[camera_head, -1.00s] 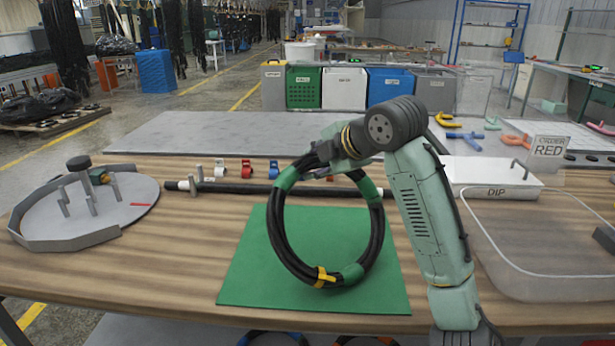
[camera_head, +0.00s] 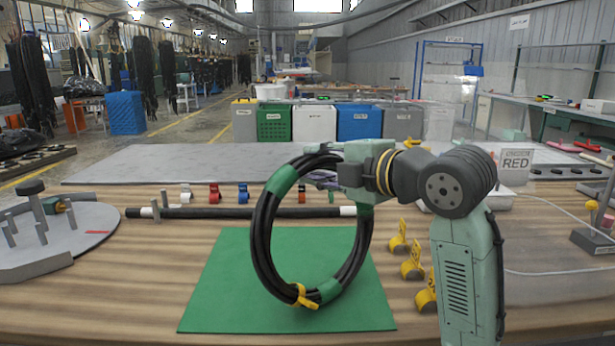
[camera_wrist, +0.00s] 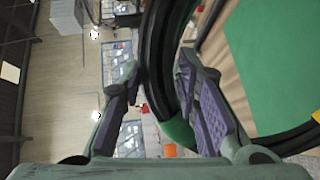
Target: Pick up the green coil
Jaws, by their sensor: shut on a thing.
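The green coil (camera_head: 262,235) is a ring of black hose with green bands and a yellow tie at its bottom. It stands upright over a green mat (camera_head: 225,290). I cannot tell whether its lower edge touches the mat. My gripper (camera_head: 328,178) reaches in from the right and is shut on the coil's upper right part. In the wrist view the black hose (camera_wrist: 157,50) passes between the two fingers of my gripper (camera_wrist: 160,90), with a green band close to the right finger. The fingertips are partly hidden behind the coil in the head view.
A black rod (camera_head: 235,212) lies behind the mat, with small red and blue clips (camera_head: 243,194) beyond it. Yellow clips (camera_head: 411,264) stand right of the mat. A grey round fixture with pegs (camera_head: 75,230) is at left.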

